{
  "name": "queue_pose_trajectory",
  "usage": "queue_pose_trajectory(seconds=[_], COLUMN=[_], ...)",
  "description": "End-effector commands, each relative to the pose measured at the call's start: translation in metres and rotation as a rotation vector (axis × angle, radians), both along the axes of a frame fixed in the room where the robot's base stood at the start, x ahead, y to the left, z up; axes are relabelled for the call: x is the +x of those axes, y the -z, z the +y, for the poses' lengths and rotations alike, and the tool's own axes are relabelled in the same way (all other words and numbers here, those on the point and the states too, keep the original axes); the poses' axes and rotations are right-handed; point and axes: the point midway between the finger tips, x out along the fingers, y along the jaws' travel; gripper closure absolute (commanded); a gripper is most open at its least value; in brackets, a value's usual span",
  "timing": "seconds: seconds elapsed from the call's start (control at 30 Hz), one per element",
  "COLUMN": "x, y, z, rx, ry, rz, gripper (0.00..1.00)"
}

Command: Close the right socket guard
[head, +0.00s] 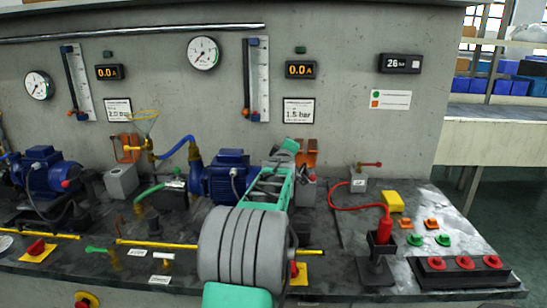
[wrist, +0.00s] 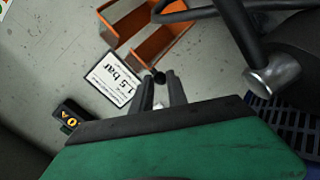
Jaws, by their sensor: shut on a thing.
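The right socket guard (head: 306,147) is orange and sits at the foot of the back wall, partly behind my gripper in the head view. In the wrist view the orange guard (wrist: 122,28) shows at the top as angled panels with a gap between them. My gripper's two dark fingers (wrist: 160,88) are close together at the guard's lower edge, with a small black knob (wrist: 158,77) between their tips. The fingers are shut on this knob. How the knob joins the guard is hard to see. In the head view the fingertips are hidden behind my green gripper body.
A blue motor (head: 230,177) stands close to the left of my arm. A label reading 1.5 bar (head: 298,111) is on the wall above the guard. A grey box with a red lever (head: 358,181) stands to the right. Another orange guard (head: 127,148) is farther left.

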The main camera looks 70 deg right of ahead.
Motion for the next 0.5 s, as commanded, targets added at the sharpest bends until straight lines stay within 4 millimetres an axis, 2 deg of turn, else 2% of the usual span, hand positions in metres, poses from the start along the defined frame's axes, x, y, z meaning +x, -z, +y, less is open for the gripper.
queue_pose_trajectory(seconds=[0.43,0.47,0.5], x=[-0.0035,-0.0034,-0.0034], y=[0.0013,0.0014,0.0013], z=[-0.0004,-0.0004,-0.0004], rx=[-0.008,-0.008,-0.007], ry=[0.004,0.004,0.004], rz=[-0.003,-0.003,-0.002], gripper=[1.0,0.78,0.75])
